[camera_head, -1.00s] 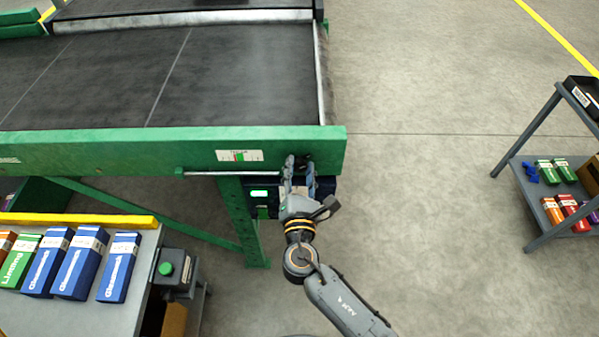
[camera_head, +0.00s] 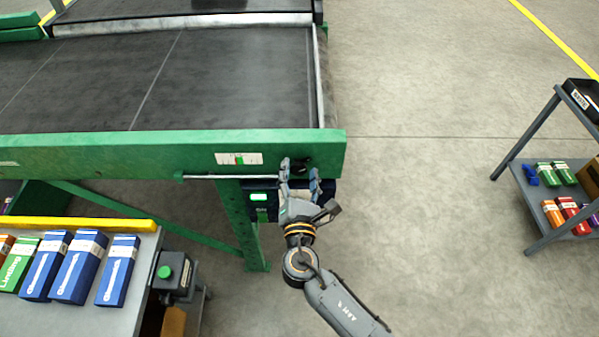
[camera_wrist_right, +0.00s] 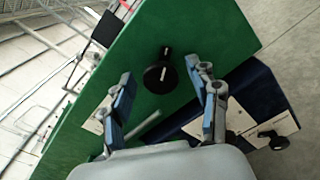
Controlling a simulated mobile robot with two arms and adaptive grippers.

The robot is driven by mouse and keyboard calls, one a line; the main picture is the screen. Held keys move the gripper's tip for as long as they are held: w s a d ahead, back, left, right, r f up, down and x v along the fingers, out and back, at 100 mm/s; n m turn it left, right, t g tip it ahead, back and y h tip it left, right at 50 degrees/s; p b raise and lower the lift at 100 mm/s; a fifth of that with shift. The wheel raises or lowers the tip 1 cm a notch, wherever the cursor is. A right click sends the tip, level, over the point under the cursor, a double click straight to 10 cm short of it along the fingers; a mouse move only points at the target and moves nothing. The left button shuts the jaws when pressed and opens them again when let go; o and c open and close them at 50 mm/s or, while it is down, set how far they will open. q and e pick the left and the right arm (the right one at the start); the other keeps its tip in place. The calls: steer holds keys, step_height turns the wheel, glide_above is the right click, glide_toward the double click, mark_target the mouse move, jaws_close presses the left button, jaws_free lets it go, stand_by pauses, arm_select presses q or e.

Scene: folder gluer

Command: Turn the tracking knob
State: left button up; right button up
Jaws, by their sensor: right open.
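A black round knob with a pointer bar (camera_wrist_right: 159,75) sits on the end of the green beam in the right wrist view. In the head view this knob (camera_head: 304,163) shows partly beyond my fingers. My right gripper (camera_head: 299,169) is open in front of the beam's right end. In the wrist view its two blue-padded fingers (camera_wrist_right: 159,72) stand apart, with the knob showing between them. I cannot tell whether they touch it. A second black knob (camera_wrist_right: 272,140) sits on a pale plate on the dark blue box. My left gripper is not in view.
A gauge label (camera_head: 238,158) is on the green beam (camera_head: 110,153), above a thin metal rod (camera_head: 225,177). Carton shelves stand left (camera_head: 125,318) and right (camera_head: 535,195).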

steer(key=s, duration=1.2)
steer(key=s+d+f+m+g+p, duration=0.1)
steer(key=s+d+f+m+g, duration=0.15)
steer(key=f, duration=0.75)
steer(key=s+d+f+m+g, duration=0.1)
steer(key=d+f+m+g, duration=0.25)
steer(key=f, duration=0.55)
steer(key=s+d+f+m+g+p, duration=0.1)
steer(key=s+d+f+m+g, duration=0.15)
steer(key=f, duration=0.75)
steer(key=s+d+f+m+g, duration=0.2)
steer(key=s+d+f+m, duration=0.3)
steer(key=s, duration=0.4)
steer(key=s+d+f+m+g+p, duration=0.1)
steer(key=s+d+f+m+g, duration=0.2)
steer(key=s+f+m, duration=0.3)
steer(key=s+d+f+m+g+p, duration=0.1)
steer(key=s+d+f+m+g, duration=0.2)
steer(key=s+d+f+m, duration=0.3)
steer(key=s+m, duration=0.2)
steer(key=s, duration=0.3)
steer(key=shift+s+d, duration=0.3)
steer(key=shift+d, duration=0.05)
steer(key=shift+g, duration=0.25)
stand_by(0.7)
